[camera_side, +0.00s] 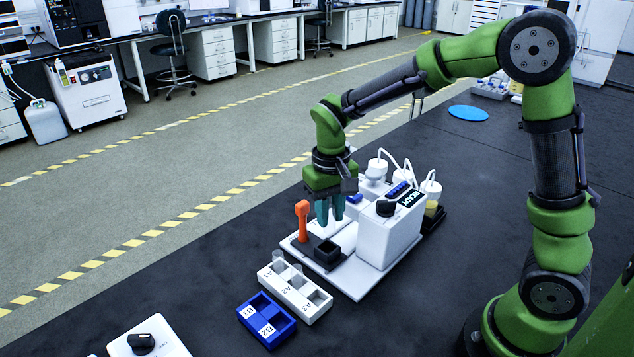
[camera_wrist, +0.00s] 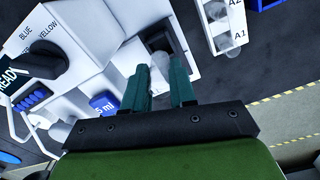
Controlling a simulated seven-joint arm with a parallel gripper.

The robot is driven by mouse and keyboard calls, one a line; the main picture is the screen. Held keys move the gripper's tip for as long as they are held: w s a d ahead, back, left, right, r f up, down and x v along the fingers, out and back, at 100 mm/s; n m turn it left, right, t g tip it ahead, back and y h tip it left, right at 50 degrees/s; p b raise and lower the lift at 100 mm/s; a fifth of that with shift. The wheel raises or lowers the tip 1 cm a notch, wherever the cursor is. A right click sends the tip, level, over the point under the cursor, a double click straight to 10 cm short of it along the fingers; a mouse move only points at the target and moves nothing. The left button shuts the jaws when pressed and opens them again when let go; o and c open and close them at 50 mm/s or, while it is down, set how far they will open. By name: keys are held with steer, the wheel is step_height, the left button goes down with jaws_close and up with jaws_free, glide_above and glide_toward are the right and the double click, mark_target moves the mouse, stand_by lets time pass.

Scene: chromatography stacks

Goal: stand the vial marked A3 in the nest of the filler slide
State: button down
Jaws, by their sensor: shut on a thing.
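My gripper (camera_side: 330,218) has teal fingers pointing down above the filler's white base. In the wrist view its fingers (camera_wrist: 164,84) are shut on a clear vial (camera_wrist: 160,68). No mark on this vial is readable, and it is hard to make out in the side view. The nest is a black square cup (camera_side: 327,251) on the dark slide, left of the filler body; it also shows in the wrist view (camera_wrist: 158,38), just beyond the vial. In the side view the gripper is above and behind the nest. The white rack (camera_side: 293,299) has clear vials at A1 and A2; the A3 compartment looks empty.
An orange handle (camera_side: 302,220) stands upright close left of the gripper. The white filler body (camera_side: 388,238), with a black knob and a READY display, stands to the right. A blue tray (camera_side: 266,320) marked B1 and B2 lies in front of the rack.

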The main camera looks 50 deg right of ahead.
mark_target(328, 234)
steer(key=shift+w+d+n, duration=0.1)
steer(key=shift+w+n, duration=0.15)
steer(key=shift+n, duration=0.15)
steer(key=shift+f, duration=2.05)
steer(key=shift+f, duration=1.4)
steer(key=c, duration=0.8)
jaws_free()
steer(key=shift+c, duration=0.2)
steer(key=shift+r, duration=0.15)
steer(key=shift+r, duration=3.9)
